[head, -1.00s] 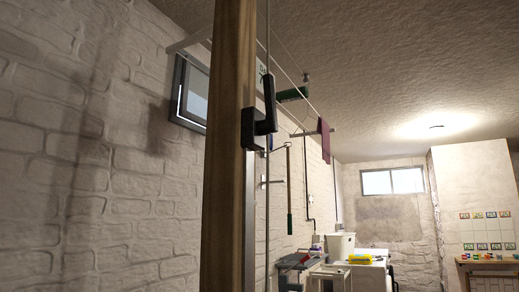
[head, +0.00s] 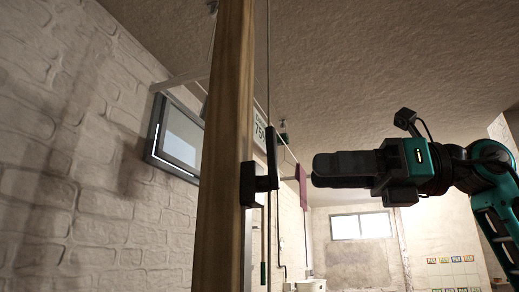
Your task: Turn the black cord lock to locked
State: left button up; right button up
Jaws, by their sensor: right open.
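The black cord lock (head: 258,183) is fixed to the side of an upright wooden post (head: 225,160). It has a block against the post and an upright black bar (head: 272,150) on its right side. A thin cord (head: 268,70) runs from the ceiling area down to it. My right gripper (head: 322,170) comes in from the right, pointing left, with its tip a short way right of the lock. It looks apart from the lock and holds nothing that I see; it is seen side-on, so the gap between its fingers is hidden. My left gripper is not in view.
A purple cloth (head: 301,186) hangs behind the lock, close to my gripper in the picture. A white container (head: 310,286) shows low in the background. The space below my right arm looks clear.

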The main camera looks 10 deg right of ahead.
aim_at(276, 141)
jog(key=s+d+r+t+h, duration=0.2)
jog(key=s+d+r+t, duration=0.1)
jog(key=s+r, duration=0.15)
jog(key=p+x, duration=0.1)
jog(key=x, duration=1.2)
jog(key=shift+w+d+r+p, duration=0.15)
jog(key=shift+w+r+p, duration=0.05)
jog(key=shift+w+p, duration=0.2)
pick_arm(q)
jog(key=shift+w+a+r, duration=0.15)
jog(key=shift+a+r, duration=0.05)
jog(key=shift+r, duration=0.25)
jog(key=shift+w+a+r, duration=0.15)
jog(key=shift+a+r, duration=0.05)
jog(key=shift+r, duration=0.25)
pick_arm(e)
grip_shut()
